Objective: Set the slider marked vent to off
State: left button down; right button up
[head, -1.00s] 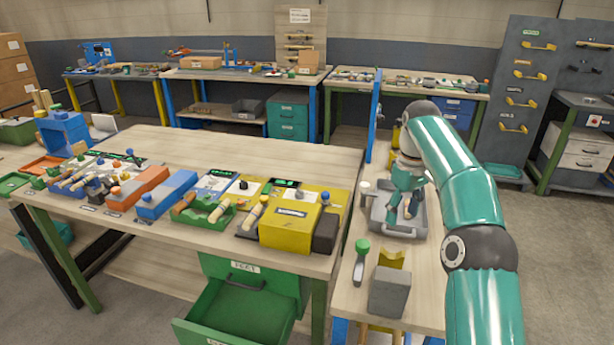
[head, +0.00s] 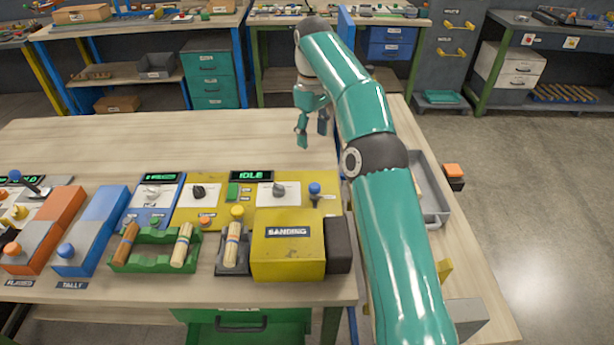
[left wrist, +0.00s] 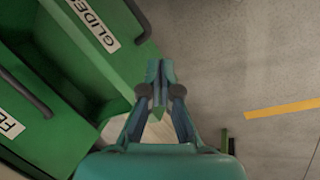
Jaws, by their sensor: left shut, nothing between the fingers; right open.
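No label reading vent can be made out in any view. A yellow panel (head: 210,217) near the table's front edge carries an IDLE display (head: 251,175), dials, a green button (head: 233,191) and a small blue-topped lever (head: 314,190) at its right end. I cannot tell whether this lever is the vent slider, or its setting. My right gripper (head: 312,127) is open and empty above the table, beyond the panel's right end. My left gripper (left wrist: 160,98) shows only in the left wrist view; it is shut and empty, beside green drawers (left wrist: 75,70).
A yellow SANDING box (head: 289,262) stands before the panel. A green rack (head: 155,263) holds wooden-handled pieces. Orange and blue units (head: 92,235) stand left. A grey tray (head: 434,200) lies right, partly behind my right arm. The table's back half is clear.

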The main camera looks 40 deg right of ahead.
jog(key=b, duration=0.3)
send_over(314, 185)
notch_tip(314, 185, down, 6)
notch_tip(314, 185, down, 10)
jog(key=shift+f, duration=0.15)
grip_shut()
